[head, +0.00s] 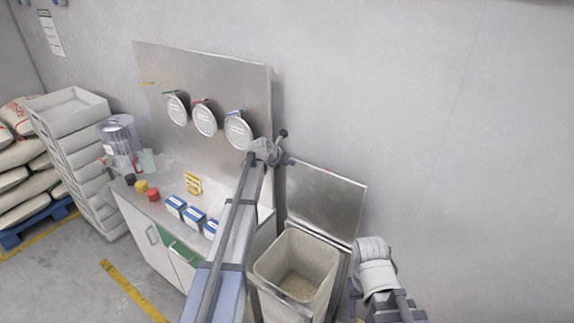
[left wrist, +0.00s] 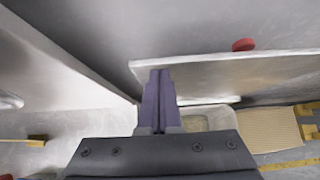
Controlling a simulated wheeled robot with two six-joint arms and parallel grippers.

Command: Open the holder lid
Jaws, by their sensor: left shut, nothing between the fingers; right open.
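The holder (head: 262,277) is an open bin with pale grains inside, at the lower middle of the head view. Its flat grey lid (head: 325,200) stands raised behind the opening, leaning back near the wall. The lid also shows in the left wrist view (left wrist: 220,82), with a red piece beyond its edge. My left gripper (head: 290,161) is beside the lid's upper left corner, partly hidden by my arm. In the left wrist view its purple fingers (left wrist: 160,74) are together and empty, overlapping the lid's left part. My right gripper (head: 353,298) is low, right of the holder, partly hidden.
A counter (head: 160,205) with jars and blue-white boxes (head: 193,216) stands left of the holder. A steel panel (head: 205,75) with three round discs rises behind it. Stacked crates (head: 75,110) and sacks (head: 15,160) stand far left. Floor at lower left is clear.

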